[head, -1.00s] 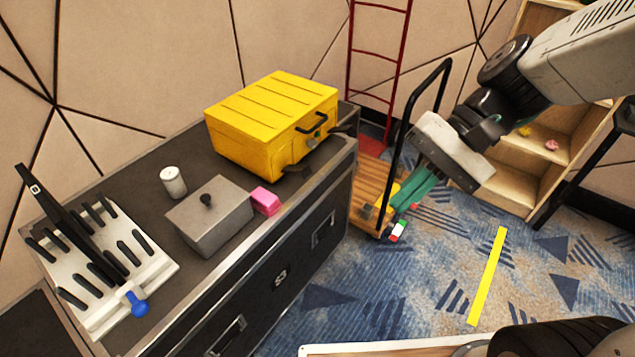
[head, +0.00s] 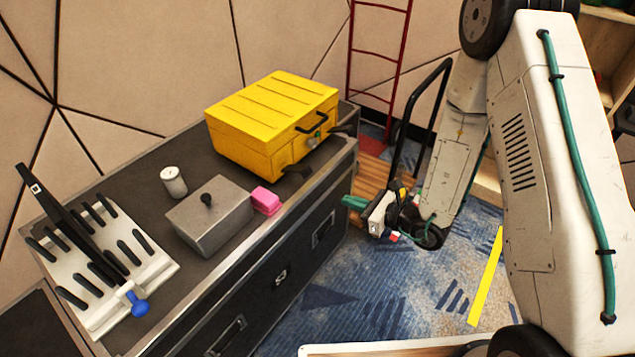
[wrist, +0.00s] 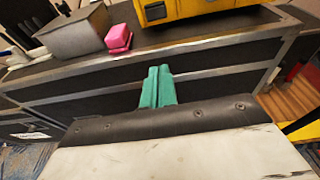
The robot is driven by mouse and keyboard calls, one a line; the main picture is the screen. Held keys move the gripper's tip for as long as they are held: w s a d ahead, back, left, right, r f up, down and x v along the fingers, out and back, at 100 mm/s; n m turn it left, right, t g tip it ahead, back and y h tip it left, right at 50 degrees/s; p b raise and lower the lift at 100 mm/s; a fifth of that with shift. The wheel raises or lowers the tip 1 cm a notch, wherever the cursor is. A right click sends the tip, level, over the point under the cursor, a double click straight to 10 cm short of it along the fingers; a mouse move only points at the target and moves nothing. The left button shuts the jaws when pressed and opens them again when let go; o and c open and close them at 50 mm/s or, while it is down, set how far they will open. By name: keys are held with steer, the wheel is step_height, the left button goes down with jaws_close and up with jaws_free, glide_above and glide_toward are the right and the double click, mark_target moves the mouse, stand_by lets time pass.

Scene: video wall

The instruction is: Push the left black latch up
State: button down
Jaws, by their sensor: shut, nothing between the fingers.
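The yellow case (head: 262,122) stands on the far end of the black cabinet top. In the wrist view only the case's lower edge (wrist: 205,8) shows, with the left latch (wrist: 155,12) at the top. My gripper (head: 352,202) has teal fingers, shut and empty, beside the cabinet's front and below the case. The fingers (wrist: 157,85) point toward the cabinet front, apart from the latch.
A grey lidded box (head: 208,220), a pink block (head: 265,200), a white can (head: 173,181) and a white rack with black rods (head: 100,260) share the cabinet top (head: 140,165).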

mark_target(296, 172)
steer(key=shift+d+f, duration=0.15)
steer(key=shift+f, duration=0.25)
steer(key=w+a+r, duration=0.1)
steer(key=w+a, duration=0.6)
steer(key=a, duration=0.2)
steer(key=shift+w+r, duration=0.1)
steer(key=shift+r, duration=0.1)
stand_by(0.4)
